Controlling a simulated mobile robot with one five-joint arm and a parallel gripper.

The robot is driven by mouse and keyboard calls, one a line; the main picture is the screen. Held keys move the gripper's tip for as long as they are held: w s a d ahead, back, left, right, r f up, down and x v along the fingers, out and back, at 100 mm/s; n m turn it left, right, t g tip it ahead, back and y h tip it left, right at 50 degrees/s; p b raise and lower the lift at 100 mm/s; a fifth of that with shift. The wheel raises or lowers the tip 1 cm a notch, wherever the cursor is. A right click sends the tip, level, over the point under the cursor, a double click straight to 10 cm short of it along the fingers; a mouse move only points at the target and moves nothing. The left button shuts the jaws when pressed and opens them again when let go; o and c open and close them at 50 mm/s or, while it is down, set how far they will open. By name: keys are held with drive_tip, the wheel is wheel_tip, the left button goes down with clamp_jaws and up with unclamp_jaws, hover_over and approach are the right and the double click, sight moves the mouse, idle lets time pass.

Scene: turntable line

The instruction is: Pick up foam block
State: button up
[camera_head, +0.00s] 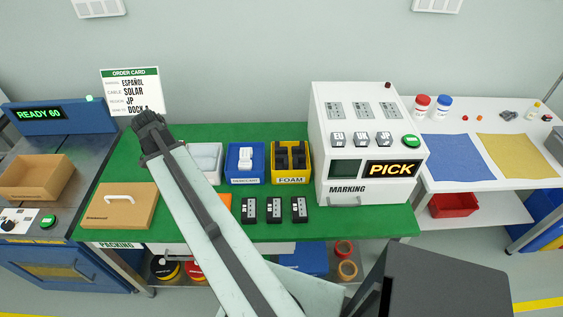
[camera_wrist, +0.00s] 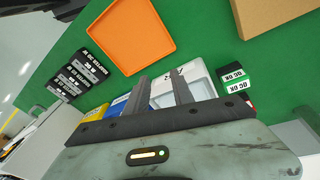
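Dark foam blocks (camera_head: 281,158) stand in the yellow bin labelled FOAM (camera_head: 290,180), at the back of the green bench in the head view. In the wrist view a strip of the yellow bin (camera_wrist: 94,113) shows at lower left; its contents are hidden behind my gripper. My gripper (camera_head: 146,118) is raised over the left part of the bench in the head view, well left of the yellow bin. In the wrist view its two fingers (camera_wrist: 158,78) stand apart with nothing between them, so it is open and empty.
A blue bin (camera_head: 247,178) and a white bin (camera_head: 205,150) stand left of the yellow bin. The white marking machine (camera_head: 345,192) stands close on its right. Black devices (camera_head: 274,210) lie in front. An orange tray (camera_wrist: 130,35) and a brown box (camera_head: 110,218) are nearby.

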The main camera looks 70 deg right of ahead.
sight(278, 156)
drive_tip(key=s+d+m, duration=0.2)
drive_tip(key=s+d, duration=0.2)
drive_tip(key=d, duration=0.1)
drive_tip(key=s+d+r+m, duration=0.1)
drive_tip(key=s+d+m, duration=0.2)
drive_tip(key=s+d, duration=0.1)
drive_tip(key=s+d+r+m+g, duration=0.1)
drive_tip(key=s+d+m, duration=0.2)
drive_tip(key=s+d, duration=0.1)
drive_tip(key=shift+s+d+p, duration=0.1)
drive_tip(key=shift+d+p, duration=0.25)
drive_tip(key=shift+d, duration=0.45)
drive_tip(key=s+d+m, duration=0.2)
drive_tip(key=s, duration=0.1)
drive_tip(key=s+d+f+m+g+b, duration=0.1)
drive_tip(key=s+d+m, duration=0.1)
drive_tip(key=s, duration=0.2)
drive_tip(key=s+d+m+b, duration=0.1)
drive_tip(key=s+d+m, duration=0.1)
drive_tip(key=s+d, duration=0.1)
drive_tip(key=shift+s+f, duration=0.35)
drive_tip(key=shift+s, duration=0.15)
drive_tip(key=b+x, duration=0.5)
drive_tip(key=shift+s+f, duration=0.15)
clamp_jaws()
